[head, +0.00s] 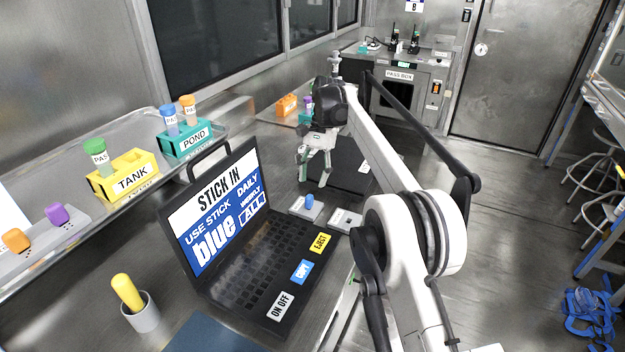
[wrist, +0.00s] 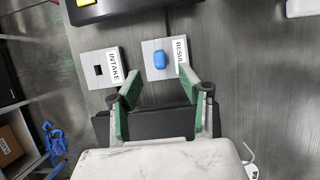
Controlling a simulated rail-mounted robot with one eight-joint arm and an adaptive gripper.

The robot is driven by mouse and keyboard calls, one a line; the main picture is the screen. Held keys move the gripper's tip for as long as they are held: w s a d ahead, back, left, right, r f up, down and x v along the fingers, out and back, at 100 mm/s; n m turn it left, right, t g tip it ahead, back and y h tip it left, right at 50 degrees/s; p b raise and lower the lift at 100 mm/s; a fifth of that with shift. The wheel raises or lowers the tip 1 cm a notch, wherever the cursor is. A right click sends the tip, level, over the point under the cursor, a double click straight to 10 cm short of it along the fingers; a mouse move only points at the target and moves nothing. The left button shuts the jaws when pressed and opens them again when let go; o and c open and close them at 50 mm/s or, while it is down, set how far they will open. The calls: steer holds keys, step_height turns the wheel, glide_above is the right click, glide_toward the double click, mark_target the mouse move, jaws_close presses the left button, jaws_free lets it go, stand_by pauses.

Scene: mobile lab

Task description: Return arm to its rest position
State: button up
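My gripper (head: 316,168) hangs over the bench just beyond the laptop, pointing down, in the head view. In the wrist view my gripper (wrist: 160,88) has its two green-padded fingers spread apart with nothing between them. A blue stick (wrist: 159,60) sits on the RESULT plate (wrist: 150,47), beyond the fingertips. The blue stick also shows in the head view (head: 309,201). The INTAKE plate (wrist: 88,56) beside it has a dark empty slot. My arm is bent and reaches forward over the bench's right side.
The open laptop (head: 275,260) stands close in front, its screen reading "STICK IN". A shelf at left bears a yellow TANK rack (head: 128,178), a teal POND rack (head: 188,140) and orange and purple sticks. A grey cup (head: 144,315) holds a yellow item.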

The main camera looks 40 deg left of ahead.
stand_by(0.4)
steer(key=w+d+r+t+y, duration=0.1)
steer(key=w+d+r, duration=0.3)
steer(key=d+r, duration=0.35)
steer(key=w+d+r+t+y, duration=0.1)
steer(key=w+d+r, duration=0.2)
steer(key=d+r, duration=0.4)
steer(key=s+d+r+t, duration=0.1)
steer(key=d+r, duration=0.2)
steer(key=d, duration=0.4)
steer(key=s+d+r+m+t, duration=0.1)
steer(key=d+r, duration=0.1)
steer(key=d, duration=0.6)
steer(key=s+d+r+t, duration=0.1)
steer(key=d+r+t, duration=0.15)
steer(key=d, duration=0.45)
steer(key=s+d+t, duration=0.1)
steer(key=s+d, duration=0.5)
steer(key=d, duration=0.3)
steer(key=s+d+t, duration=0.1)
steer(key=s+d, duration=0.6)
steer(key=d, duration=0.2)
steer(key=s+d+f+m+t+h, duration=0.1)
steer(key=s+d+f+t, duration=0.2)
steer(key=s+d+f, duration=0.7)
steer(key=s+d, duration=0.1)
steer(key=s, duration=0.2)
steer(key=shift+s+f, duration=0.35)
steer(key=shift+s, duration=0.05)
